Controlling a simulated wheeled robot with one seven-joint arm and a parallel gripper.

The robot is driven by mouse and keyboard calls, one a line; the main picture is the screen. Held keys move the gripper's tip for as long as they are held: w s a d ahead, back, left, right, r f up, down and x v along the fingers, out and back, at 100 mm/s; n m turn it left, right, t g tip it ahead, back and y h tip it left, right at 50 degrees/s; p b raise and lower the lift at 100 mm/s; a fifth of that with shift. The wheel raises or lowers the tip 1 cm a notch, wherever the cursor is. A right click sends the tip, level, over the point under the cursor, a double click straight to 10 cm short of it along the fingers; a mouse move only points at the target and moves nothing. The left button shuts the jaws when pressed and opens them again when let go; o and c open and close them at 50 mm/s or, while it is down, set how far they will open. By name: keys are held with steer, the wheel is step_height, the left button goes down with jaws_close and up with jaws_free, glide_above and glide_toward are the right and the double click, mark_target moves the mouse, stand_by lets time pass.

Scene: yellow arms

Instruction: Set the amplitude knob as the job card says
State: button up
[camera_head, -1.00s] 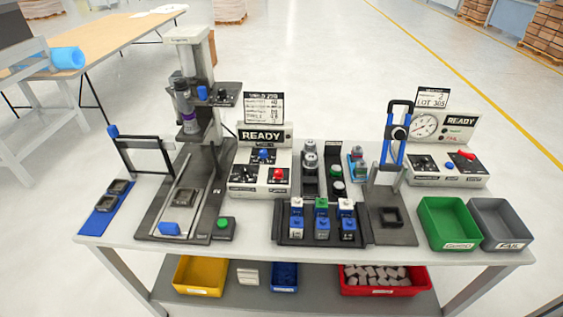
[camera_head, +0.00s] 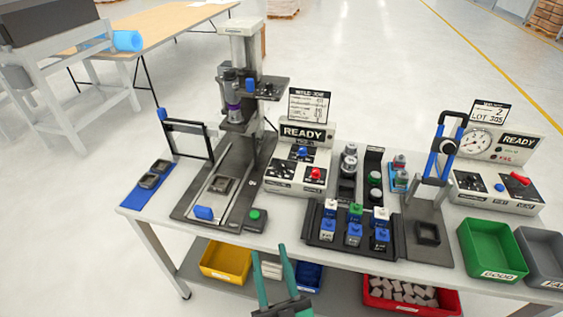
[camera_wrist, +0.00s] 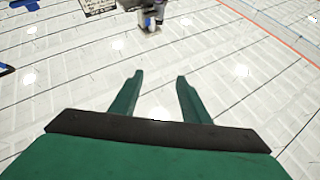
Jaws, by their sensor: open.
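A job card (camera_head: 311,105) with small writing, too fine to read in full, stands on top of a control box (camera_head: 297,170) with a READY display (camera_head: 303,133). The box's sloped front carries black dials, a blue knob (camera_head: 302,152) and a red knob (camera_head: 315,174). The dial labels are too small to tell which is amplitude. My gripper (camera_head: 269,246) is open and empty in front of the table's near edge, well apart from the box. Its two green fingers also show in the wrist view (camera_wrist: 158,75), over pale floor.
A welding press (camera_head: 245,80) stands left of the box. A rack of blue, white and green blocks (camera_head: 325,238) stands in front of it to the right. A gauge station (camera_head: 495,165), green bin (camera_head: 491,252) and grey bin (camera_head: 545,259) are at the right. Bins fill the lower shelf.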

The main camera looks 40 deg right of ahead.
steer(key=d+r+m+g+h, duration=0.8)
steer(key=d+m+g+h, duration=0.25)
steer(key=m, duration=0.25)
steer(key=d+r+m+g+h, duration=0.7)
steer(key=d+m+g+h, duration=0.2)
steer(key=d+m+g, duration=0.3)
steer(key=s+d+f+m+g+y, duration=0.2)
steer(key=d+f+m+g+y, duration=0.2)
steer(key=d+m+g+y, duration=0.9)
steer(key=m+t+y, duration=0.3)
steer(key=t+y, duration=0.9)
steer(key=t, duration=0.3)
glide_toward(282, 163)
steer(key=shift+h, duration=0.35)
steer(key=x, duration=0.8)
steer(key=shift+s+a+f, duration=0.1)
steer(key=shift+a+f, duration=0.05)
steer(key=shift+a, duration=0.2)
